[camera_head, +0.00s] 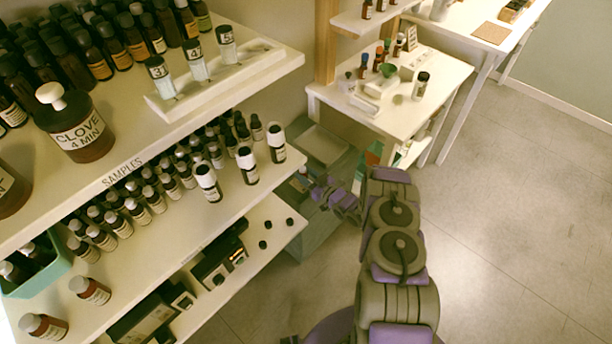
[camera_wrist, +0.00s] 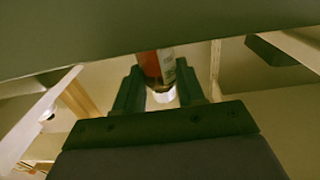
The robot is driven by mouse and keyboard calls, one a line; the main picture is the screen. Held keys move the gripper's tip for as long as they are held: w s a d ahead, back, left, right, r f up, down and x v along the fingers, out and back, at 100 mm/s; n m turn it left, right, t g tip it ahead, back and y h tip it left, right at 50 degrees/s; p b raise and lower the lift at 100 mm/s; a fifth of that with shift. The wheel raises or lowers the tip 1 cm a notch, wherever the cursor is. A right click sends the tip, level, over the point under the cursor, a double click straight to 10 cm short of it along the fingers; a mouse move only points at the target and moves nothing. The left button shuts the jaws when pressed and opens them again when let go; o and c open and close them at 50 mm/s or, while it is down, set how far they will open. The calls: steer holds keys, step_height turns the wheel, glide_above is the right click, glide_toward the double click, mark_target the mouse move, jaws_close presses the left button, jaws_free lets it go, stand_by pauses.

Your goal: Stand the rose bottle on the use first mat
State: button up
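My gripper (camera_head: 312,186) reaches to the right of the lower shelf's end, above a grey-green bin. In the wrist view my gripper (camera_wrist: 160,88) has its two dark fingers on either side of a red-brown bottle (camera_wrist: 151,64) with a pale label and white cap, and appears shut on it. A grey-green surface hides the rest of the bottle, and its name cannot be read. A plain brown mat (camera_head: 491,32) lies on the far table at the upper right; no use first lettering is legible.
A shelf unit (camera_head: 275,62) at left holds rows of bottles, including a large CLOVE bottle (camera_head: 73,122) and a SAMPLES row. The floor (camera_head: 530,200) at right is clear.

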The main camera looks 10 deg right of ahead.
steer(key=o, duration=0.4)
steer(key=a, duration=0.3)
steer(key=shift+d, duration=0.35)
steer(key=d, duration=0.2)
steer(key=shift+s+d, duration=0.3)
steer(key=shift+s, duration=0.1)
steer(key=p+v, duration=0.3)
steer(key=v, duration=0.8)
steer(key=w+d+r+g+h, duration=0.4)
steer(key=w+r+h, duration=0.2)
steer(key=w+r, duration=0.45)
steer(key=s+r+m+g+h, duration=0.15)
steer(key=s+r, duration=0.25)
steer(key=r, duration=0.4)
steer(key=s+r+m+g+h, duration=0.1)
steer(key=s+r+g+h, duration=0.2)
steer(key=r, duration=0.5)
steer(key=s+a+r+m+g, duration=0.1)
steer(key=s+a+r, duration=0.3)
steer(key=s, duration=1.1)
steer(key=s+a+r+m+g, duration=0.2)
steer(key=s+a+r+g, duration=0.2)
steer(key=s, duration=1.1)
steer(key=s+a+r+m+g, duration=0.1)
steer(key=s+a+r+g, duration=0.2)
steer(key=s+r, duration=0.4)
steer(key=s+a, duration=0.1)
steer(key=s, duration=0.8)
